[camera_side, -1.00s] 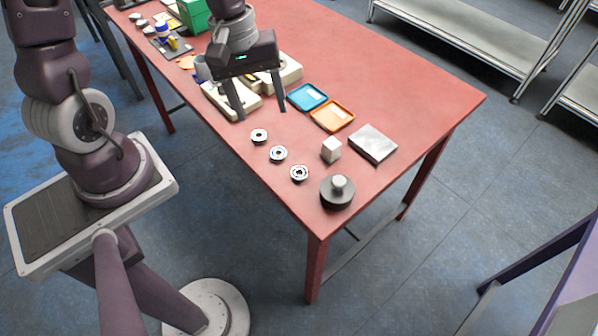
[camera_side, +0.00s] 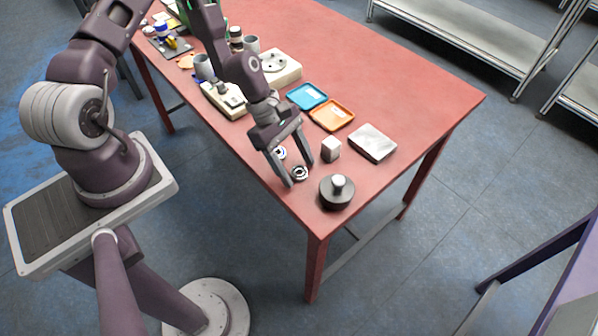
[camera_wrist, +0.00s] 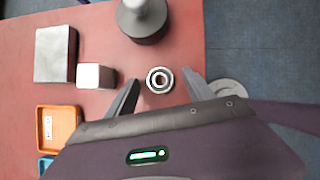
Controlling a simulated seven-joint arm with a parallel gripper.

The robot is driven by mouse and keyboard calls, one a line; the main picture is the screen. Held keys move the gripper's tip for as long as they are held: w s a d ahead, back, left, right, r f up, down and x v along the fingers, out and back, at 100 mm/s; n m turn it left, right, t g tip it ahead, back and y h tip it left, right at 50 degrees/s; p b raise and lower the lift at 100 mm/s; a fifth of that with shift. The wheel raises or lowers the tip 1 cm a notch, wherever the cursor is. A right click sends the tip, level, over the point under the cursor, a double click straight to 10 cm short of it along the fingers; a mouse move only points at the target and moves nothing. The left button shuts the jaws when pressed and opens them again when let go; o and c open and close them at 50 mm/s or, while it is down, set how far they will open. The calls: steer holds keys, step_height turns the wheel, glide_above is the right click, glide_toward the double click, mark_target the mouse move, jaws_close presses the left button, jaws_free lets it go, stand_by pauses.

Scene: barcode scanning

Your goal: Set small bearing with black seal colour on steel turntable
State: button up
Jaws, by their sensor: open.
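A small bearing (camera_side: 299,173) with a steel rim and a dark ring around its bore lies flat on the red table; it also shows in the wrist view (camera_wrist: 160,80). My gripper (camera_side: 299,175) is open over it, its fingers (camera_wrist: 161,79) on either side and apart from it. A second bearing (camera_side: 280,153) shows behind the fingers. A third, seen earlier, is hidden by my gripper. A dark round piece with a pale knob (camera_side: 337,191) stands close by. A round metal disc (camera_side: 273,62) sits on a pale base farther back. I cannot tell which is the turntable.
A pale block (camera_side: 330,149) and a flat grey metal slab (camera_side: 372,143) lie right of my gripper. An orange tray (camera_side: 332,115) and a blue tray (camera_side: 307,96) lie behind. The near table edge is close to the bearings.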

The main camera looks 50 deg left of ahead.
jaws_close()
steer(key=shift+r, duration=0.1)
steer(key=shift+r, duration=0.4)
step_height(320, 180, up, 8)
steer(key=r, duration=0.1)
step_height(320, 180, up, 5)
steer(key=n+t+y, duration=0.5)
steer(key=n+y, duration=0.2)
steer(key=n, duration=1.1)
glide_above(274, 59)
steer(key=s, duration=0.2)
steer(key=f, duration=0.9)
steer(key=shift+s+d+f, duration=0.1)
steer(key=shift+s+d, duration=0.05)
steer(key=shift+d, duration=0.1)
